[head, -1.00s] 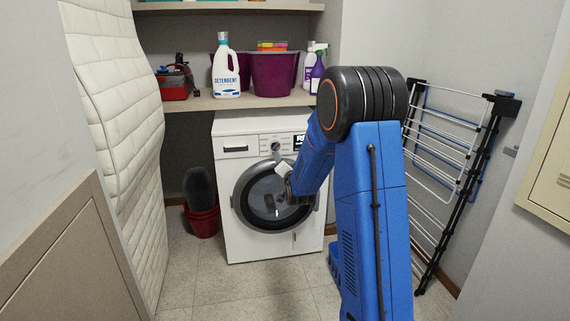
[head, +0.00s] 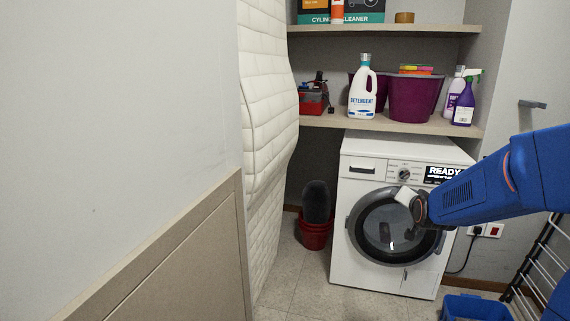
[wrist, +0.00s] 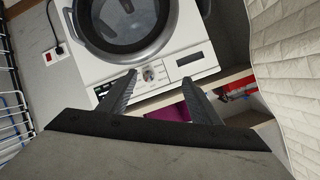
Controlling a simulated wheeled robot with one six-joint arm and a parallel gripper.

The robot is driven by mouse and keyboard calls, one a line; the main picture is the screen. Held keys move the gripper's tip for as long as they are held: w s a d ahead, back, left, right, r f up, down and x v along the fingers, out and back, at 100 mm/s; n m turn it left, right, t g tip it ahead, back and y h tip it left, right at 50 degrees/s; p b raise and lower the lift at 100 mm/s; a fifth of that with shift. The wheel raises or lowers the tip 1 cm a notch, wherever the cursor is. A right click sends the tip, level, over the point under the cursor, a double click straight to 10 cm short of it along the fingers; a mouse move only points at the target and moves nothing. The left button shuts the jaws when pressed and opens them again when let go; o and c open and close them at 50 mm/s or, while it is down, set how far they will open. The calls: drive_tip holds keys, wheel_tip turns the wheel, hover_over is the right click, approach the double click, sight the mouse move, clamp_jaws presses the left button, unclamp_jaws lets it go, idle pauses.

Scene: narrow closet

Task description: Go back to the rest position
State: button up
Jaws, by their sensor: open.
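My gripper (head: 410,203) shows small in the head view, at the end of my blue arm, which reaches in from the right edge. It appears in front of the washing machine (head: 357,170), over the upper part of the round door. In the wrist view its two dark fingers stand apart with nothing between them; the gripper (wrist: 160,79) overlaps the control panel of the machine (wrist: 95,68). The wrist picture is turned, with the shelf below the machine. I cannot tell the exact gap between fingers and machine.
A shelf (head: 340,122) above the machine holds a detergent bottle (head: 362,95), purple tubs (head: 412,98), a spray bottle (head: 464,100) and a red toolbox (head: 313,101). A white mattress (head: 268,130) stands left. A drying rack (head: 545,270) and blue bin (head: 474,308) are right.

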drive_tip(key=s+a+f+n+g, duration=0.1)
drive_tip(key=s+a+n+g, duration=0.1)
drive_tip(key=s, duration=1.2)
drive_tip(key=s+a+f+n+g+y, duration=0.1)
drive_tip(key=s+a, duration=0.4)
drive_tip(key=s, duration=1)
drive_tip(key=s+a+f+n+g+y, duration=0.1)
drive_tip(key=s+a+n+g, duration=0.3)
drive_tip(key=s, duration=1)
drive_tip(key=shift+s+f+n+g, duration=0.25)
drive_tip(key=shift+f+n+g, duration=0.35)
drive_tip(key=shift+f+g, duration=0.2)
